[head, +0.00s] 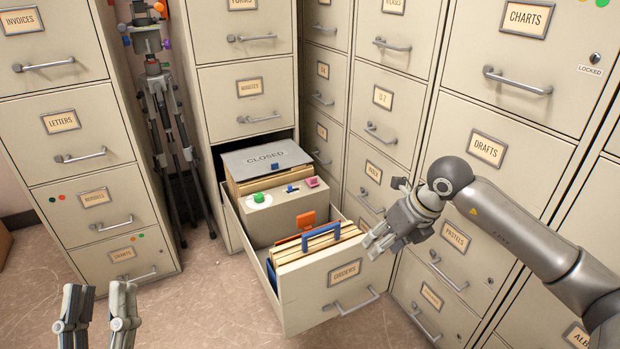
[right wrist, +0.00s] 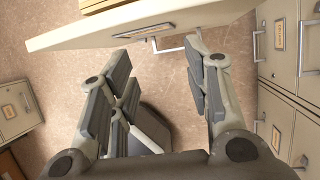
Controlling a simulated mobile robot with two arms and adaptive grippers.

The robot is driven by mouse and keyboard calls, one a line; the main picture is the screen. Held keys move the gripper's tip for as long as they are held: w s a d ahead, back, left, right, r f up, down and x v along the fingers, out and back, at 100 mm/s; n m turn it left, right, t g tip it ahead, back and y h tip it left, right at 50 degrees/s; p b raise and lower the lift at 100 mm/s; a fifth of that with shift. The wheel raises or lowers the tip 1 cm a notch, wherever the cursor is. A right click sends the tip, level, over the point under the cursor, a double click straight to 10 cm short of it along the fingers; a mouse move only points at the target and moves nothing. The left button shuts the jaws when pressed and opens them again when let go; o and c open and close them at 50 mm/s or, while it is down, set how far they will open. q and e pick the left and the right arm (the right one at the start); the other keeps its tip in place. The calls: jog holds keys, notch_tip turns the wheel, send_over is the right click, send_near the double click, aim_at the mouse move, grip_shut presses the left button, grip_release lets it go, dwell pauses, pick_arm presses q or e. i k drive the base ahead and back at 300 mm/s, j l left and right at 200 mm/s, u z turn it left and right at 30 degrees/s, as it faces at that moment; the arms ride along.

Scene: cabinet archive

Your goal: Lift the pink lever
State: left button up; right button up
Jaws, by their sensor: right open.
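A small pink lever (head: 312,182) sits on top of a beige control box (head: 283,215) inside the open drawer. A blue switch (head: 292,188) and a round green button (head: 259,197) are to its left on the same box. My right gripper (head: 370,246) is open and empty, to the right of and lower in the picture than the lever, near the drawer's front right corner. The right wrist view shows its spread fingers (right wrist: 162,75) with nothing between them; the lever is not seen there. My left gripper (head: 98,292) is open and empty at the bottom left, over the floor.
The open drawer (head: 325,292) labelled ORDERS holds folders with a blue handle (head: 321,236) and an orange piece (head: 305,219). A grey CLOSED panel (head: 265,158) lies behind the box. Cabinets stand close on the right. Floor is clear at left of the drawer.

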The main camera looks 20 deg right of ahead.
aim_at(312, 181)
jog(key=i, duration=1.3)
